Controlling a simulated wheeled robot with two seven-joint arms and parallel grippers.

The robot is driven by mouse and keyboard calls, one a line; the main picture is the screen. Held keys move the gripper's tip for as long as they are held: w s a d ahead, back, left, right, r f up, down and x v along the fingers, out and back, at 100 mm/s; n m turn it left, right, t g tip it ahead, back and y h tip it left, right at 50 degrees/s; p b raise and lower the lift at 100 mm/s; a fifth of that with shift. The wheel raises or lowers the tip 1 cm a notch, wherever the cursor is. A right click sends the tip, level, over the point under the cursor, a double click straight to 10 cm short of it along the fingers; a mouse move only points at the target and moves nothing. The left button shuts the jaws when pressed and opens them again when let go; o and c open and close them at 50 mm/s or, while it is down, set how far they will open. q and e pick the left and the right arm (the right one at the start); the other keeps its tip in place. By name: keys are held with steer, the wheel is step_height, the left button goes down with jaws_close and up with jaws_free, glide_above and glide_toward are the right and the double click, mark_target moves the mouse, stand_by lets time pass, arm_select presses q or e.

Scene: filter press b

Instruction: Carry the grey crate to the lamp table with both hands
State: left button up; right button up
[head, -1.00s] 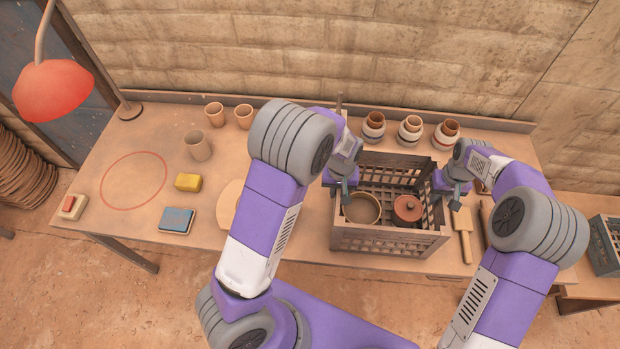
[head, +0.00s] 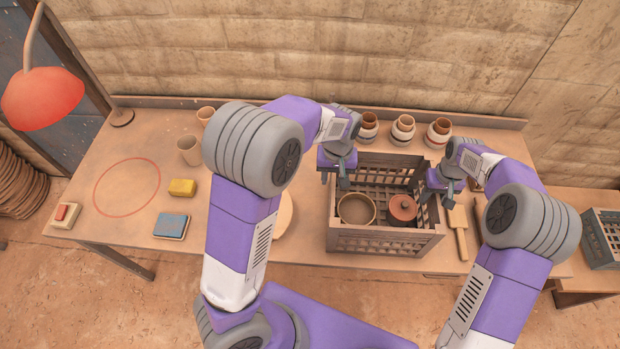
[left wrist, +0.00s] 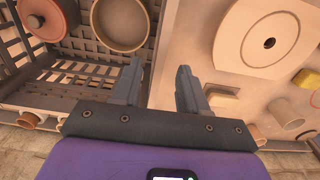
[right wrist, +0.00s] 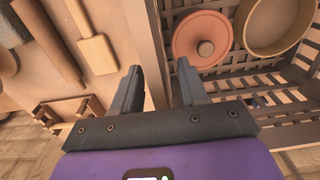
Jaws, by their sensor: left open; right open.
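The grey crate (head: 385,243) stands on the long table, with slatted walls and an open top. A round tan bowl (head: 356,209) and a reddish lidded pot (head: 402,208) sit inside it. My left gripper (head: 339,185) is open at the top of the crate's left wall; in the left wrist view the wall's edge runs between its fingers (left wrist: 157,82). My right gripper (head: 437,198) is open at the right wall; in the right wrist view that wall (right wrist: 168,70) lies between its fingers. Neither is closed on the rim. A red lamp (head: 42,97) stands at the table's left end.
A red circle (head: 127,187) marks bare table at left. A yellow block (head: 182,187), a blue block (head: 171,226), cups (head: 190,150) and a pale disc (head: 284,214) lie between it and the crate. Banded jars (head: 403,129) stand behind; a wooden paddle (head: 459,232) lies right.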

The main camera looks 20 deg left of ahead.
arm_select(q)
step_height(320, 180, up, 3)
steer(key=shift+r, duration=0.3)
arm_select(e)
step_height(320, 180, up, 12)
stand_by(0.7)
